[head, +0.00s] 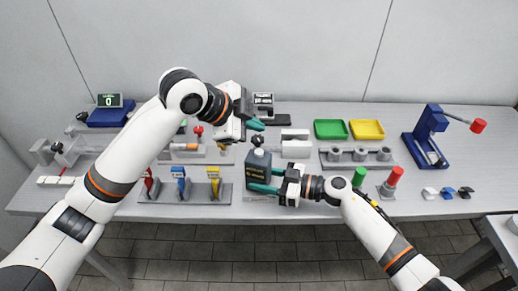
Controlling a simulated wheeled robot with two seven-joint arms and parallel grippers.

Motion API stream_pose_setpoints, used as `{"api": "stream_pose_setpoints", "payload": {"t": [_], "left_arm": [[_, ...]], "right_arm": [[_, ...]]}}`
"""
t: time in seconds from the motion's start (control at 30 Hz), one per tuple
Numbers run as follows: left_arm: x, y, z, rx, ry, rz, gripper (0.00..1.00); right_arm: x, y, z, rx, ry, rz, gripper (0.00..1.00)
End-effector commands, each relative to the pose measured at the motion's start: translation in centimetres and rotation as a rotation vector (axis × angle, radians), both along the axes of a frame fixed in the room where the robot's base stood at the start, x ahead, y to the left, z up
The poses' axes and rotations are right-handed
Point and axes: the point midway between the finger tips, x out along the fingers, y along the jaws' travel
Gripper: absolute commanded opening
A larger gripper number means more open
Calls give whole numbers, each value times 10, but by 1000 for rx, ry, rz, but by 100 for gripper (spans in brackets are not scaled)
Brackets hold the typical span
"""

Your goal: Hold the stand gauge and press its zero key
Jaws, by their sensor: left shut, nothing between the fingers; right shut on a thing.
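A dark blue-grey box-like body (258,165), which I take to be the stand gauge, stands upright near the middle of the table. It has a black round part (258,141) on top and a dark panel with small yellowish marks low on its front. I cannot make out which part is the zero key. My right gripper (264,180) is shut on this body from the right, its teal fingers against it. My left gripper (259,123) is shut and empty, its teal fingertips just behind and above the black top part in the picture; whether they touch it is unclear.
A small display unit (263,100) stands behind my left gripper. A blue unit reading 0 (108,112) is at the far left. A rack with coloured tags (186,190) is left of the body. Green (330,129) and yellow (367,130) trays are at the back right.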

Motion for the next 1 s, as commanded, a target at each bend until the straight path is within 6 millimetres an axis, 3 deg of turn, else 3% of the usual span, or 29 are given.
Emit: {"api": "stream_pose_setpoints", "payload": {"t": [0.07,0.1,0.23,0.57,0.77,1.0], "left_arm": [[0,0,0,0,0,0,0],[0,0,0,0,0,0,0],[0,0,0,0,0,0,0],[0,0,0,0,0,0,0],[0,0,0,0,0,0,0],[0,0,0,0,0,0,0]], "right_arm": [[0,0,-1,-2,2,1,33],[0,0,-1,-2,2,1,52],[0,0,-1,-1,1,0,71],[-1,-4,0,-1,0,-1,71],[-10,-33,2,-5,0,-1,71],[-25,-82,7,-5,1,-1,71]]}}
